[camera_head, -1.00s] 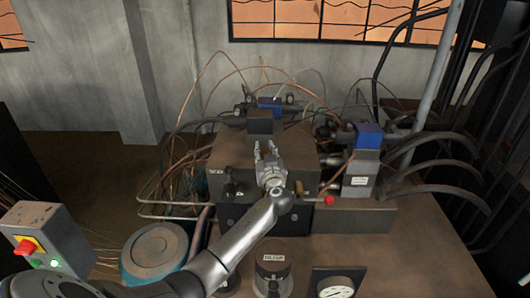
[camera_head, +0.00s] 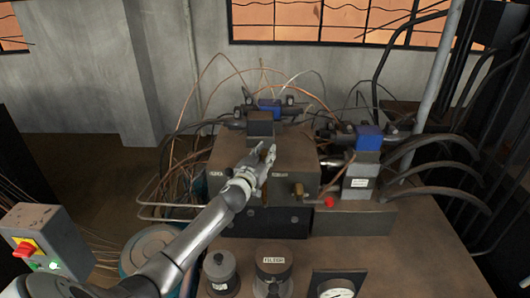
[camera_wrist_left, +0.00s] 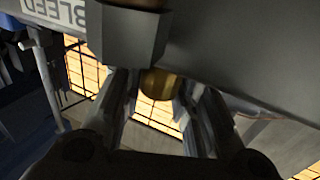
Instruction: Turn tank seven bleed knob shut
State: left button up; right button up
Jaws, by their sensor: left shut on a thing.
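My left gripper (camera_head: 265,156) is over the front upper part of a brown-grey block (camera_head: 225,155) with small labels. In the left wrist view, the left gripper's fingers (camera_wrist_left: 157,92) are on both sides of a brass knob (camera_wrist_left: 157,82) and shut on it. A label (camera_wrist_left: 68,13) reading BLEED is beside it on the housing. The gripper hides the knob in the head view, so its turn angle cannot be told. No tank number is readable. My right gripper is not in view.
A red knob (camera_head: 328,202) and a brass fitting (camera_head: 298,188) are right of the gripper. A blue-topped valve (camera_head: 368,138) stands further right. Canisters (camera_head: 274,262) and a gauge (camera_head: 336,288) are in front. Hoses and thin pipes crowd the back and sides.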

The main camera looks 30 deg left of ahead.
pick_arm(q)
jog(key=shift+a+m+h+p, duration=0.1)
jog(key=shift+m+h+p, duration=0.2)
jog(key=shift+m+h, duration=0.45)
jog(key=shift+h, duration=0.45)
jog(key=o, duration=1.1)
jog(key=shift+c, duration=0.2)
jog(key=shift+s, duration=0.1)
jog(key=s, duration=1.1)
jog(key=shift+s+d, duration=0.4)
jog(key=shift+d, duration=0.05)
